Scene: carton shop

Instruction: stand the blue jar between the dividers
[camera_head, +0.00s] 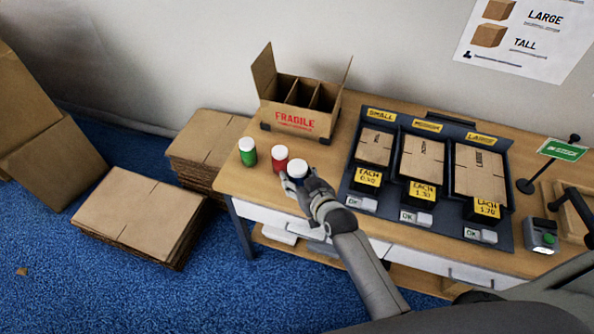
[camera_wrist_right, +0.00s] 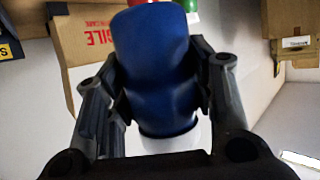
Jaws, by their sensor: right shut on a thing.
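The blue jar with a white lid (camera_head: 298,167) is near the table's front edge, beside the red jar. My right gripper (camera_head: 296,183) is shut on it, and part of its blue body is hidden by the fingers. In the right wrist view the blue jar (camera_wrist_right: 155,60) sits between the two fingers (camera_wrist_right: 160,95). I cannot tell whether it touches the table. The open FRAGILE carton (camera_head: 297,121) stands behind it at the table's back left. Its inner dividers (camera_head: 305,94) form narrow compartments that look empty. My left gripper is not in view.
A red jar (camera_head: 280,155) and a green jar (camera_head: 247,151) stand left of the blue jar, before the carton. A dark tray (camera_head: 342,190) with price-tagged flat cartons fills the table to the right. Flat carton stacks (camera_head: 140,220) lie on the blue floor at left.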

